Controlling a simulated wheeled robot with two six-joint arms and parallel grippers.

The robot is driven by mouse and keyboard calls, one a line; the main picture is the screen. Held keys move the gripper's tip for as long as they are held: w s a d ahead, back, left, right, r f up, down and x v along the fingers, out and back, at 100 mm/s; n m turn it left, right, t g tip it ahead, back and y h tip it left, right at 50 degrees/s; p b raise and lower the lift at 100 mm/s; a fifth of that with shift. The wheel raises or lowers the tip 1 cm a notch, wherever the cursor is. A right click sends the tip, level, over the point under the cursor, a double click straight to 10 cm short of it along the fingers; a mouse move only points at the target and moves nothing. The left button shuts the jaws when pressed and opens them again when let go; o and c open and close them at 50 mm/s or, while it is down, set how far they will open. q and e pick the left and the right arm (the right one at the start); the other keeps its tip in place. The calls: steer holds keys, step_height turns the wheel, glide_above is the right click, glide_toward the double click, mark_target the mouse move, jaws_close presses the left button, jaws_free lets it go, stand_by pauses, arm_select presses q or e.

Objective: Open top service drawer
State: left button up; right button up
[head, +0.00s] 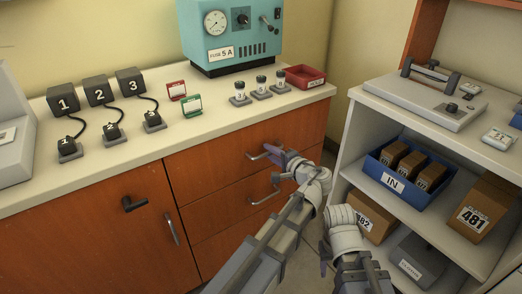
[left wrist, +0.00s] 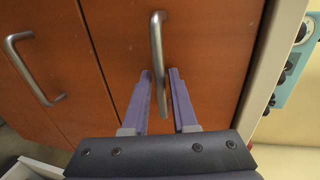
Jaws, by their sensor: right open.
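The top service drawer (head: 212,162) is the uppermost orange-brown front in the cabinet and looks shut. Its bar handle (head: 256,156) also shows in the left wrist view (left wrist: 157,45). My left gripper (head: 274,154) is at this handle.
Below are more drawers with a handle (head: 264,198), and a cabinet door (head: 90,230) at left. The counter (head: 215,128) holds a teal device (head: 230,35), numbered blocks and a red tray (head: 305,76). A white shelf unit (head: 345,145) with a blue bin (head: 405,190) stands close at right.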

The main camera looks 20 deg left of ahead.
arm_select(q)
steer(key=shift+w+a, duration=0.1)
jaws_close()
stand_by(1.4)
